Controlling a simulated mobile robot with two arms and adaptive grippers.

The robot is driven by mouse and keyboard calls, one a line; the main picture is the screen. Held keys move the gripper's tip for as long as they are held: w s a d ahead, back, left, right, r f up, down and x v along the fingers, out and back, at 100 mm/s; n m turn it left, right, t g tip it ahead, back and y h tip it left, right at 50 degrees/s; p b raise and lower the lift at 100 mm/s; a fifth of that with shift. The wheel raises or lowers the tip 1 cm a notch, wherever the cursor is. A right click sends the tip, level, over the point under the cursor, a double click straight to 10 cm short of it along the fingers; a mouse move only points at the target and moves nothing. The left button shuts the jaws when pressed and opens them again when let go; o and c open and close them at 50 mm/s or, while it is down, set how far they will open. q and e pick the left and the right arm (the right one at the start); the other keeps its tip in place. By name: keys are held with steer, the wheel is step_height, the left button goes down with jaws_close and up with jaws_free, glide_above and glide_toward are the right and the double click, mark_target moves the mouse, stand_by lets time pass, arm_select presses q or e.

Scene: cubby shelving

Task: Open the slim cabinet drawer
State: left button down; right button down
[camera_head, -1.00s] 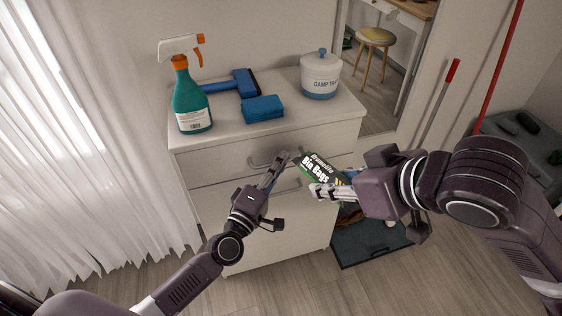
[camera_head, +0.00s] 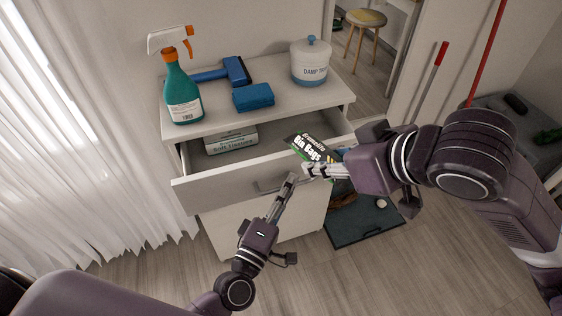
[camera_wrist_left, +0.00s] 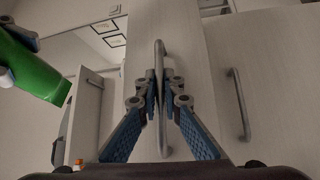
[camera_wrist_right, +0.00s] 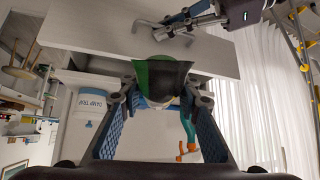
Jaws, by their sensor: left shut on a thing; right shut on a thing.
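The slim drawer (camera_head: 215,190) at the top of the white cabinet (camera_head: 255,225) stands pulled out, with its inside showing. My left gripper (camera_head: 289,182) is at the drawer's front and is shut on its bar handle (camera_head: 262,187). In the left wrist view the handle (camera_wrist_left: 161,75) runs between the two blue-padded fingers. My right gripper (camera_head: 312,170) is shut on a dark green bin bags pack (camera_head: 305,147) and holds it over the drawer's right end. The pack also shows between the fingers in the right wrist view (camera_wrist_right: 160,75).
A soft tissues box (camera_head: 232,141) lies in the drawer. A spray bottle (camera_head: 182,95), blue brush (camera_head: 234,72), blue sponge (camera_head: 254,95) and damp trap tub (camera_head: 310,65) stand on top. A dark tray (camera_head: 365,225) lies on the floor at right.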

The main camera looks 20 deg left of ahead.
arm_select(q)
steer(key=s+d, duration=0.3)
steer(key=s, duration=0.2)
steer(key=shift+s+d, duration=0.4)
arm_select(e)
steer(key=shift+r, duration=0.35)
arm_select(q)
steer(key=shift+f, duration=0.1)
steer(key=c, duration=2.3)
jaws_free()
steer(key=shift+c, duration=0.2)
steer(key=v, duration=1.2)
steer(key=shift+a, duration=0.1)
